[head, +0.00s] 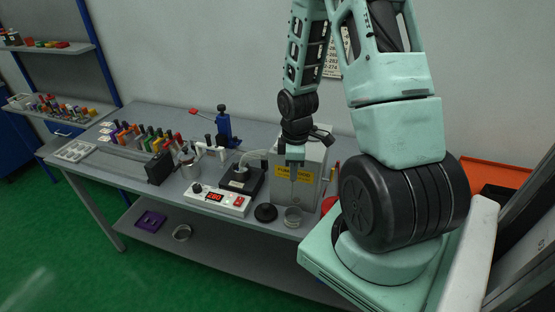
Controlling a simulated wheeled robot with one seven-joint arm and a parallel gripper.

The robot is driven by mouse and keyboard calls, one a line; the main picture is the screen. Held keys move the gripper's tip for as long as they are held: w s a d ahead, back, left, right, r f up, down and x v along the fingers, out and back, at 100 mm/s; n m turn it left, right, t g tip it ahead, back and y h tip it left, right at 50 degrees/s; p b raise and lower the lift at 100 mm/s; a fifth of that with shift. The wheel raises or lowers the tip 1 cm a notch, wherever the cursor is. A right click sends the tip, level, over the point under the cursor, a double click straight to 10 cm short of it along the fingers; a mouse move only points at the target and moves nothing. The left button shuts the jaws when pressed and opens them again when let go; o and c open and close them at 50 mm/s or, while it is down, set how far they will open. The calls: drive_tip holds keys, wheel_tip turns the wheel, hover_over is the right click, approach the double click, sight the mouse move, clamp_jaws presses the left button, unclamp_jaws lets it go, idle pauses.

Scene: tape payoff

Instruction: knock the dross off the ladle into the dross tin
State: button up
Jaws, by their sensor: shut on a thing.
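My gripper (295,158) points down above the right front part of the bench. It is shut on a thin grey upright piece, which looks like the ladle's handle (294,173). The ladle's bowl and any dross on it are too small to make out. A small open metal tin (292,217), likely the dross tin, stands at the bench's front edge below the gripper. The ladle's lower end is above or just behind this tin; I cannot tell whether they touch.
A round black piece (265,213) sits left of the tin. Further left are a control box with a red display (217,198) and a black pot unit (241,181). A grey cabinet with a yellow label (310,190) stands close behind the gripper. Coloured-handled tools line the bench's left.

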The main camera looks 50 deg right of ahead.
drive_tip(key=shift+w+f, duration=0.1)
drive_tip(key=shift+w, duration=0.3)
wheel_tip(320, 180, down, 9)
drive_tip(key=b, duration=0.7)
drive_tip(key=shift+b, duration=0.3)
drive_tip(key=shift+f+b, duration=0.55)
drive_tip(key=shift+f, duration=0.15)
drive_tip(key=shift+r, duration=0.1)
idle(0.6)
drive_tip(key=shift+s+r+p, duration=0.1)
drive_tip(key=shift+r+p, duration=4.1)
drive_tip(key=shift+r, duration=0.25)
